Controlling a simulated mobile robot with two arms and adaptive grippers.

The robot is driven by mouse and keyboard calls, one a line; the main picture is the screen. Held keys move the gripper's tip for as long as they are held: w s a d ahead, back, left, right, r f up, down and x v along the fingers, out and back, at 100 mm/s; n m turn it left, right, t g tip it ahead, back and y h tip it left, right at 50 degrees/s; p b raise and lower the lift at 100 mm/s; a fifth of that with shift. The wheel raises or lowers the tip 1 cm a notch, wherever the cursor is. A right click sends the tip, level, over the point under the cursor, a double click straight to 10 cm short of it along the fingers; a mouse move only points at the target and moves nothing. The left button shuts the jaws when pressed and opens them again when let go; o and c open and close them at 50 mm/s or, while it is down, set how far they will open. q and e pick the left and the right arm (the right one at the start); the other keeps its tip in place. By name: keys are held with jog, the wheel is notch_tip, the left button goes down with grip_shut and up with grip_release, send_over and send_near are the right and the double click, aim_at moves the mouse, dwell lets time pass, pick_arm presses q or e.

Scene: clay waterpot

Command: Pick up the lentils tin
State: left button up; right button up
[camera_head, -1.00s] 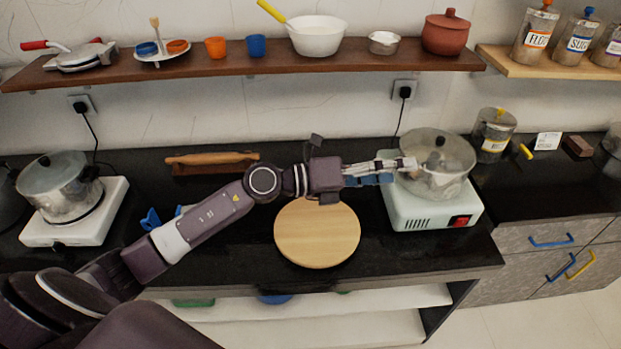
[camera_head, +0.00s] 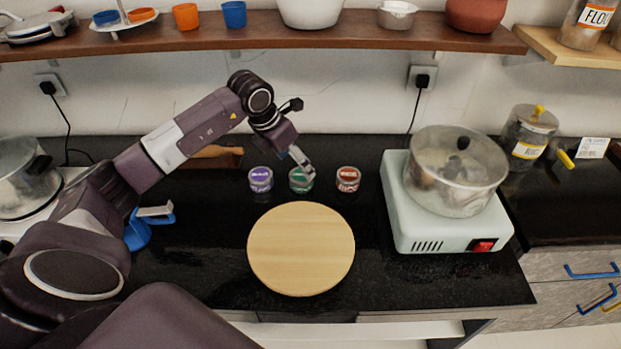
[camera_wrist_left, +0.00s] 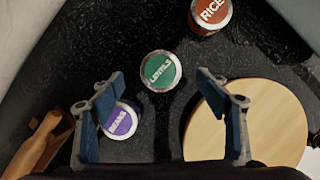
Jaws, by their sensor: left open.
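The lentils tin (camera_head: 300,184) is a small tin with a green lid, standing on the black counter between the purple-lidded beans tin (camera_head: 260,180) and the red-lidded rice tin (camera_head: 348,180). My left gripper (camera_head: 301,160) is above and just behind it, partly covering it in the head view. In the left wrist view, the lentils tin (camera_wrist_left: 160,73) shows its label between the fingers of the open left gripper (camera_wrist_left: 163,82), toward the top of the gap. The fingers hold nothing. The beans tin (camera_wrist_left: 119,122) is by the left finger. My right gripper is not in view.
A round wooden board (camera_head: 301,250) lies in front of the tins. A white cooker (camera_head: 450,232) with a lidded pot (camera_head: 455,172) stands to the right. A shelf (camera_head: 180,38) runs above.

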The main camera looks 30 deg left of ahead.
aim_at(301, 175)
pick_arm(q)
jog(key=shift+w+f+b, duration=0.1)
jog(key=shift+f+b, duration=0.2)
jog(key=shift+f, duration=0.35)
jog(key=shift+d+f+b, duration=0.15)
jog(key=shift+f+b, duration=0.45)
jog(key=shift+f, duration=0.2)
jog(key=b+x, duration=0.1)
jog(key=x, duration=0.2)
jog(key=shift+b, duration=0.4)
jog(key=shift+w+f, duration=0.35)
jog(key=shift+f, duration=0.05)
jog(key=c, duration=1.5)
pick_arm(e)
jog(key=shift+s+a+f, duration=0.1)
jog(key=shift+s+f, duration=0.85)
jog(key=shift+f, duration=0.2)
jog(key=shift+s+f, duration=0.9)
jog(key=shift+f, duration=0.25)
